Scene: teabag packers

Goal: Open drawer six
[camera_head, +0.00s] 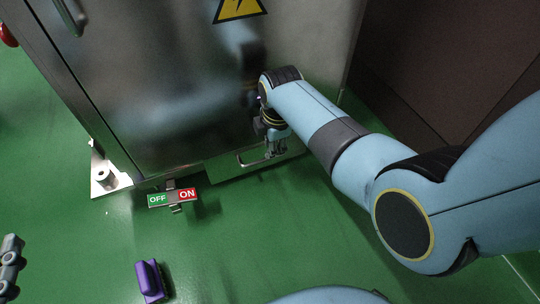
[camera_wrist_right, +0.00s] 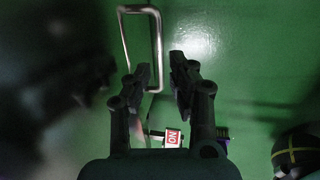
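A low drawer (camera_head: 225,170) with a metal bar handle (camera_head: 247,163) is at the bottom of the steel cabinet in the head view; no number is readable. My right gripper (camera_head: 277,148) points down beside the handle's right end. In the right wrist view the handle (camera_wrist_right: 157,40) is a bent metal bar, and its near side lies between the open fingers of my right gripper (camera_wrist_right: 161,72). I cannot tell whether they touch it. A grey part at the left edge of the head view appears to be my left gripper (camera_head: 10,262); its finger state is unclear.
The steel cabinet (camera_head: 160,90) stands on a green floor. A green and red OFF/ON switch sign (camera_head: 158,200) sticks out left of the drawer. A purple object (camera_head: 150,280) is in front. A white bracket (camera_head: 104,175) is at the cabinet's left corner.

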